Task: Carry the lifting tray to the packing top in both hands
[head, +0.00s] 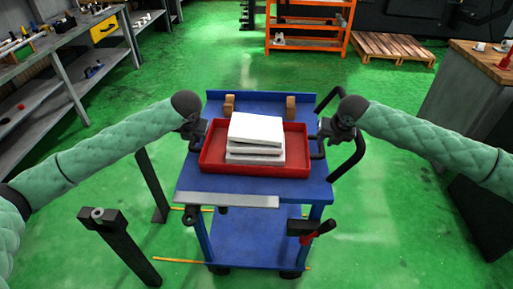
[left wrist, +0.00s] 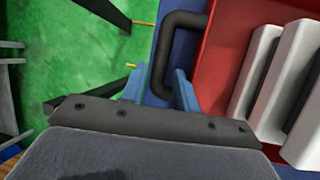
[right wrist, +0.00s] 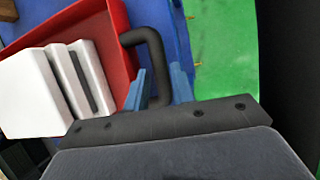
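The lifting tray (head: 211,157) is a red, shallow tray with black loop handles. It sits level on the blue cart's top, with a stack of white blocks (head: 256,137) in it. My left gripper (head: 197,128) is at the tray's left side. In the left wrist view its blue fingers (left wrist: 160,88) lie close on both sides of the left handle (left wrist: 163,60). My right gripper (head: 335,134) is at the tray's right side. In the right wrist view its fingers (right wrist: 160,88) lie close on both sides of the right handle (right wrist: 157,55). Both look shut on the handles. The packing top cannot be identified for certain.
The blue cart (head: 320,187) has a black push handle (head: 352,160) at right and two brown blocks (head: 291,106) behind the tray. A wood-topped cabinet (head: 480,60) stands at right, a workbench (head: 40,50) at left, an orange rack (head: 308,45) at the back. Green floor between is clear.

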